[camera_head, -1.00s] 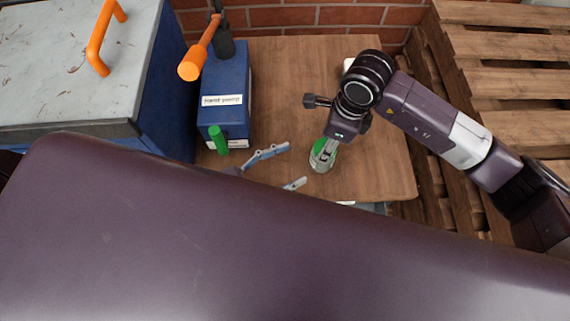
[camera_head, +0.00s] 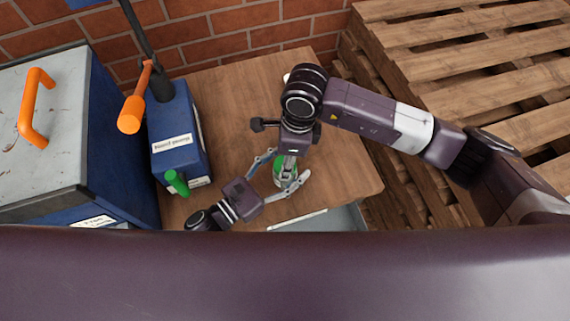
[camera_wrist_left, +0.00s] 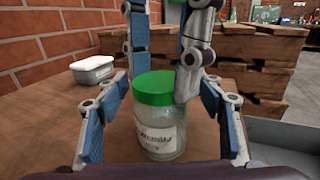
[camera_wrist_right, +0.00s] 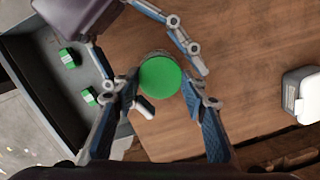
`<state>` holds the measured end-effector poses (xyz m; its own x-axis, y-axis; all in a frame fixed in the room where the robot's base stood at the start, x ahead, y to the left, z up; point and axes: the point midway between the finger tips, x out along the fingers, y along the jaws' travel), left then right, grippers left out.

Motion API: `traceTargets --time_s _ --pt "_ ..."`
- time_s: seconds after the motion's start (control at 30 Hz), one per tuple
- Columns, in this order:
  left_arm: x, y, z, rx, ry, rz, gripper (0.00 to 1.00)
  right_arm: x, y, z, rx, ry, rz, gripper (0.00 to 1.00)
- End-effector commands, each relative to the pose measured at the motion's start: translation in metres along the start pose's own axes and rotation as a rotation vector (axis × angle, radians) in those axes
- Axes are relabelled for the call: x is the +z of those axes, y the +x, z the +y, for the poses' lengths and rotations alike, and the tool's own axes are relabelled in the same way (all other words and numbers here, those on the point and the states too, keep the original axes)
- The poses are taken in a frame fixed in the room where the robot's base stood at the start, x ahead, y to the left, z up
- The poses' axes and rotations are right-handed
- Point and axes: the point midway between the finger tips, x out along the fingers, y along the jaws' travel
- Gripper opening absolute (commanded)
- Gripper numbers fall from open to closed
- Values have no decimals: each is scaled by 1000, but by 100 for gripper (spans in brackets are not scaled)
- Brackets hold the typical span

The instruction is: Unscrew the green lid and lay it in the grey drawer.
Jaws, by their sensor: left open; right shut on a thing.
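A clear glass jar (camera_wrist_left: 160,137) with a white label stands upright on the wooden table. Its green lid (camera_wrist_right: 160,77) is on top; it also shows in the left wrist view (camera_wrist_left: 154,87). My right gripper (camera_head: 289,170) comes down from above and is shut on the lid's rim. My left gripper (camera_head: 282,174) is open low around the jar, one finger on each side, with gaps to the glass in the left wrist view. The grey drawer (camera_head: 345,218) is open at the table's front right; it also shows in the right wrist view (camera_wrist_right: 45,88).
Two small green items (camera_wrist_right: 68,58) with pale labels lie in the drawer. A blue hand pump (camera_head: 180,140) with orange and green handles stands left of the jar. A white lidded box (camera_wrist_left: 93,69) is at the back. Wooden pallets (camera_head: 470,60) are at right.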

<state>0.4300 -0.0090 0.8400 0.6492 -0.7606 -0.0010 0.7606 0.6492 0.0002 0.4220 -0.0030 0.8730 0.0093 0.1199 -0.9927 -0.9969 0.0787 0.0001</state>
Motion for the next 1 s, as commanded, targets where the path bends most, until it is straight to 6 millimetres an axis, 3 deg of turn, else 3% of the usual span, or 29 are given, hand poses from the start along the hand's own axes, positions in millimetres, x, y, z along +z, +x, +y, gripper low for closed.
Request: traceTargets --time_s 0.07,0.4,0.7,0.73,0.83,1.0 --pt "0 0 0 0 0 0 62 0 0 0 0 0 0 18" --pt "0 0 0 -1 0 -1 24 0 0 0 0 -1 0 18" --pt "0 0 -2 -4 0 -2 21 0 0 0 -1 -6 0 17" --pt "0 0 -2 -5 0 -2 49 0 0 0 -1 -6 -1 17" --pt "1 0 -2 -5 0 -2 60 0 0 0 -1 -6 -1 18" --pt "0 0 -1 -3 0 -2 62 0 0 0 0 -3 -1 18"
